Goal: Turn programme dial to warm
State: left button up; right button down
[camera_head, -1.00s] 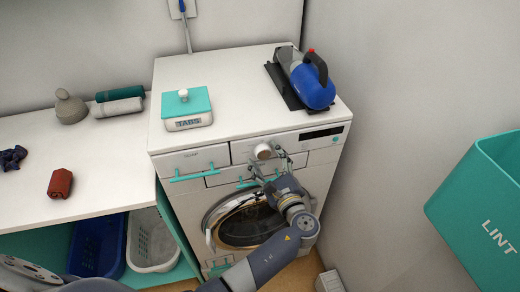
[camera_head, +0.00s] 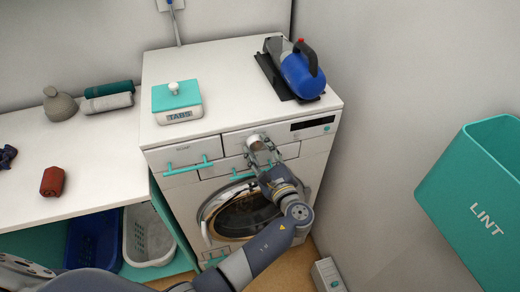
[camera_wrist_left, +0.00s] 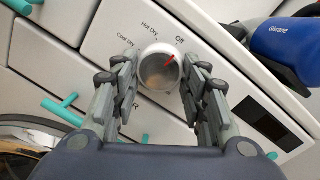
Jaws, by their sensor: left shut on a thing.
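The programme dial (camera_wrist_left: 158,72) is a round white knob with a red pointer mark, on the white front panel of the washing machine (camera_head: 205,215). The wrist view shows the printed labels "Cool Dry", "Hot Dry" and "Off" around it. The red mark points up and to the right, near "Off"; I cannot make out a "warm" label. My left gripper (camera_head: 262,150) is shut on the dial, with one finger on each side of it. In the head view the fingers partly cover the dial (camera_head: 254,140). My right gripper is not in view.
Teal handles (camera_head: 188,166) stick out from the panel left of the dial. A dark display (camera_head: 312,123) lies to its right. A blue appliance (camera_head: 300,75) and a teal box marked TABS (camera_head: 177,98) stand on top. A teal LINT bin (camera_head: 480,190) is at the right.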

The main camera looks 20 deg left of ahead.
pick_arm(q)
jog(key=m+p, duration=0.2)
jog(key=shift+a+r+m, duration=0.1)
jog(key=shift+r+m, duration=0.1)
jog(key=shift+m, duration=0.2)
jog(key=m+p, duration=0.2)
jog(key=m, duration=0.1)
jog(key=shift+m+t, duration=0.3)
jog(key=shift+m, duration=0.1)
jog(key=m+p, duration=0.2)
jog(key=m, duration=0.1)
jog(key=m+p, duration=0.2)
jog(key=shift+a+m+t, duration=0.2)
jog(key=shift+m+t, duration=0.1)
jog(key=shift+m, duration=0.1)
jog(key=m+p, duration=0.1)
jog(key=m, duration=0.1)
jog(key=m+p, duration=0.1)
jog(key=m, duration=0.2)
jog(key=shift+s+t+h+p, duration=0.1)
jog(key=shift+t+h+p, duration=0.2)
jog(key=shift+t+p, duration=0.1)
jog(key=shift+a+m, duration=0.1)
jog(key=shift+m, duration=0.4)
jog(key=shift+f, duration=0.1)
jog(key=o, duration=1.1)
jog(key=shift+c, duration=0.2)
jog(key=shift+f, duration=0.15)
